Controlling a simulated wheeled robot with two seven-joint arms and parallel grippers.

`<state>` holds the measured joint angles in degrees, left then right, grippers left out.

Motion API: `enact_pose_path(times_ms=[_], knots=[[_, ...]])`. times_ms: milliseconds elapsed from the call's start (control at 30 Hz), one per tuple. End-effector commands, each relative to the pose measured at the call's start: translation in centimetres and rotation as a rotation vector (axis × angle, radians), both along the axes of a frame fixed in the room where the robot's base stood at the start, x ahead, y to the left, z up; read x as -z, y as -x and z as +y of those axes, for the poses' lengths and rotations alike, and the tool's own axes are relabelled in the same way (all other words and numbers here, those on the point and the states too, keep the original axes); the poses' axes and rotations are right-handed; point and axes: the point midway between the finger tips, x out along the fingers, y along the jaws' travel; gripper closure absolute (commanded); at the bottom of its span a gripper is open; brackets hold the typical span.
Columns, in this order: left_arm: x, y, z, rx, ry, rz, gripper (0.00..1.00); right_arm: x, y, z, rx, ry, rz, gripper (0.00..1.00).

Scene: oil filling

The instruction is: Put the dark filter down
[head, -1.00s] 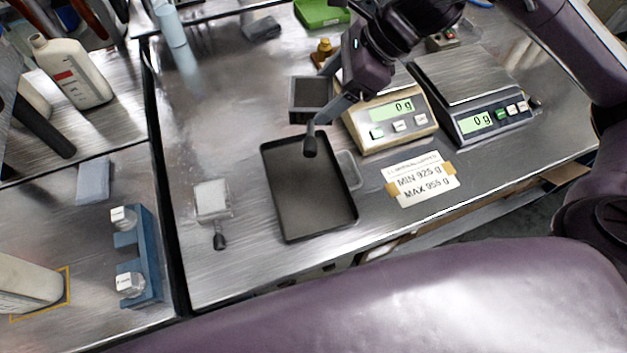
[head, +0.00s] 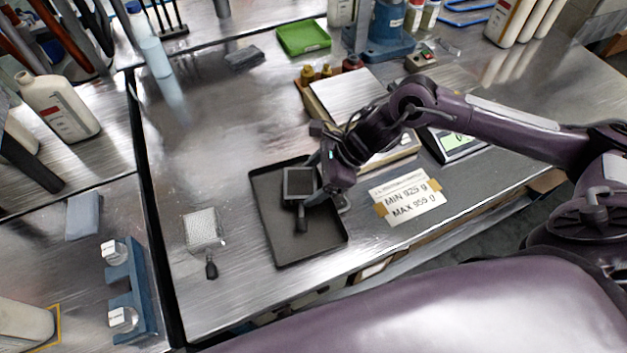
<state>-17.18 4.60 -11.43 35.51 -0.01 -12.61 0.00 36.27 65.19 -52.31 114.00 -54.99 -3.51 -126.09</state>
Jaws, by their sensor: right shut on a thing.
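The dark filter (head: 300,181) is a square dark mesh in a grey frame with a short black handle that points toward me. My right gripper (head: 322,187) is shut on it at its right side. In the head view the filter is over the middle of the black tray (head: 277,248). I cannot tell whether it touches the tray floor. A pale filter (head: 202,229) with a black handle lies on the steel bench left of the tray. My left gripper is not in view.
A MIN/MAX label (head: 408,197) is taped right of the tray. A blue rack (head: 138,300) with small jars is at lower left. The bench behind and left of the tray is mostly clear.

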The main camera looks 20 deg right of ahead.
Motion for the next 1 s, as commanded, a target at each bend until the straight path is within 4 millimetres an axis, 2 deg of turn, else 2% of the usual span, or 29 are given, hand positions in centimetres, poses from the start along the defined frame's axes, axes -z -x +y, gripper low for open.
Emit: enact_pose_path(times_ms=[133, 533, 567, 700, 1000], knots=[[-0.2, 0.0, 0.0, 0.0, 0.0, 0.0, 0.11, 1.5, -0.1, 0.0, 0.001, 0.0, -0.002, 0.57], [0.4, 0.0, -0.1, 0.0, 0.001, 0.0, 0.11, 2.0, -0.1, 0.0, 0.0, -0.001, -0.004, 0.57], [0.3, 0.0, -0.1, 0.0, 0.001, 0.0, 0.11, 2.0, -0.1, 0.0, 0.0, 0.001, -0.002, 0.26], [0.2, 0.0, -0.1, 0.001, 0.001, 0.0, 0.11, 1.9, -0.1, 0.0, 0.0, 0.001, -0.002, 0.08], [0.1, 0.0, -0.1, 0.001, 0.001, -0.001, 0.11, 1.8, 0.0, 0.0, 0.0, 0.001, -0.002, 0.06]])
